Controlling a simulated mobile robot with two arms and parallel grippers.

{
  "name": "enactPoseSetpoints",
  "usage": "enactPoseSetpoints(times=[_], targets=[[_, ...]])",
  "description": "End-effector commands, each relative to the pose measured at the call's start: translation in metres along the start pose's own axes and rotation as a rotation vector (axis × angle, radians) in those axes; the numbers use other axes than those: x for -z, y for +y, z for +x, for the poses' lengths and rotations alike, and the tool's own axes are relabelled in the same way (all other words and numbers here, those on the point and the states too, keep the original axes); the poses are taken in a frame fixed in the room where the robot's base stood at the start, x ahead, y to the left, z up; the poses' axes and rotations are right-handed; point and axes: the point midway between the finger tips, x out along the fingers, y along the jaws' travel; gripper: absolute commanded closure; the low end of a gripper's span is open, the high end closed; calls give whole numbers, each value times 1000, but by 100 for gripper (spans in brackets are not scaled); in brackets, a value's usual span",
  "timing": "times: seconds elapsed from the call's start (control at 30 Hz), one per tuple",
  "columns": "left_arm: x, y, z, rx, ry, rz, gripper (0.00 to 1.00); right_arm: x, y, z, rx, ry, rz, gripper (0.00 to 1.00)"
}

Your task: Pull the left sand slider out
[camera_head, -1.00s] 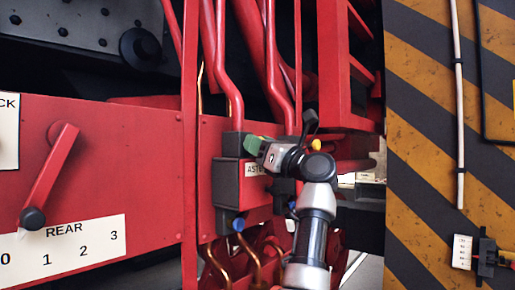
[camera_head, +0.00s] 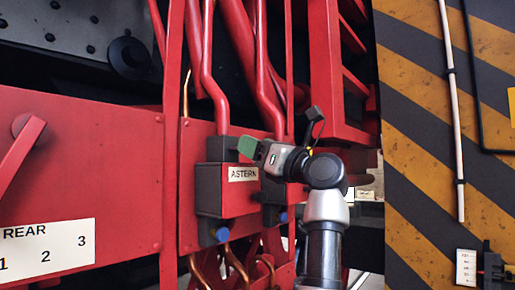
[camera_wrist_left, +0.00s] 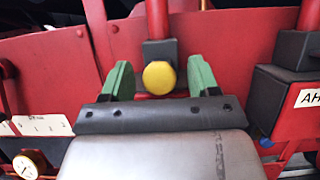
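My left gripper (camera_head: 247,147) is at the upper right of the left control box (camera_head: 209,176) labelled ASTERN. In the left wrist view its two green fingers (camera_wrist_left: 160,80) are open. A round yellow knob (camera_wrist_left: 159,77) on a dark block (camera_wrist_left: 158,48) appears between them, with a gap on each side. The knob looks like the left sand slider, but no label says so. In the head view that knob is hidden behind the gripper. How far the fingertips reach over it I cannot tell. My right gripper is not in view.
Red pipes (camera_head: 207,85) rise above the boxes. A second box labelled AH (camera_wrist_left: 287,97) stands to the right in the wrist view. A red lever (camera_head: 18,150) over the REAR scale (camera_head: 45,247) is at the left. A striped wall (camera_head: 430,130) is at the right.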

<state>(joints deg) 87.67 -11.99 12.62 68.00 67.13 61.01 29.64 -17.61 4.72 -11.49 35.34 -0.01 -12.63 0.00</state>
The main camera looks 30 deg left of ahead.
Motion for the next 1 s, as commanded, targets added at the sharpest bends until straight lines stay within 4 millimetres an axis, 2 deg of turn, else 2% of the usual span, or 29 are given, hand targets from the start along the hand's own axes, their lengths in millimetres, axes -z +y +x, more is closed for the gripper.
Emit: enactPoseSetpoints(times=[0.17,0.27,0.5,0.7,0.83,1.0], targets=[[1,0,-2,-1,1,-1,39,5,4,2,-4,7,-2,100],[2,0,-13,1,1,-1,39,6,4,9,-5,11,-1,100],[3,0,-62,3,-2,-2,39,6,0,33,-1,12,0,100],[1,0,-96,3,-2,-1,39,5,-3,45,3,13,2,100],[0,0,-107,1,-1,0,39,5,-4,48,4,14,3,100],[-2,0,-111,0,-2,0,39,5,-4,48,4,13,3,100]])
